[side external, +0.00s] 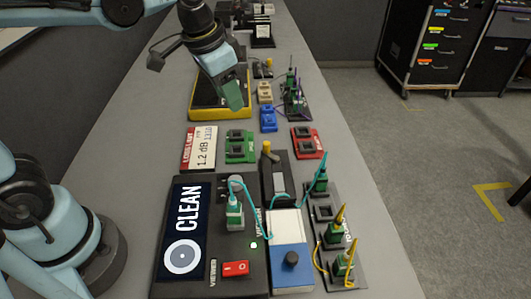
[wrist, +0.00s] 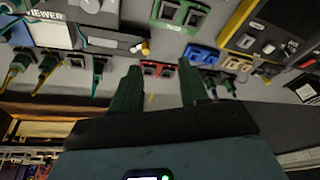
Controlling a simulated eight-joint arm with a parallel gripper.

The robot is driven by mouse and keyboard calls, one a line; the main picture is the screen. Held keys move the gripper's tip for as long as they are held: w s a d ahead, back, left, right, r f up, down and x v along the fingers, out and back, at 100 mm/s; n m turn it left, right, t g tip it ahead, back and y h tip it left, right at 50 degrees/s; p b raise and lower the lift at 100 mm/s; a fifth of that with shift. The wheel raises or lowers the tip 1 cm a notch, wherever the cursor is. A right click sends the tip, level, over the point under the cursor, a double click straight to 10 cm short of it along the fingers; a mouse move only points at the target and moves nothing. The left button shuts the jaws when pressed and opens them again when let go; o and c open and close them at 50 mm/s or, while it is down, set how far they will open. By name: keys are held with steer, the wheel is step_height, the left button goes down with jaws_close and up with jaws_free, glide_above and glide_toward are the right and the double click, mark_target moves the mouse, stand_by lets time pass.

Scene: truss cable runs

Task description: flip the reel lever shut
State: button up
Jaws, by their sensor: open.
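A short lever with a yellow tip (side external: 267,147) stands up at the far end of a narrow black unit (side external: 279,165); I take it for the reel lever, though no label confirms this. The yellow tip also shows in the wrist view (wrist: 144,48), beyond my fingers.
A blue and white box with a black knob (side external: 291,258) and the viewer with its CLEAN screen (side external: 184,230) stand in front. Green-bodied connectors with cables (side external: 336,235) line the right.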

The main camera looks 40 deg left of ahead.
mark_target(267, 142)
steer(key=w+d+f+m+g, duration=0.2)
steer(key=w+d+m+g, duration=0.1)
steer(key=w+d, duration=0.25)
steer(key=f, duration=1.1)
steer(key=shift+w+a+f, duration=0.2)
steer(key=shift+a+f, duration=0.05)
steer(key=shift+a, duration=0.1)
jaws_close()
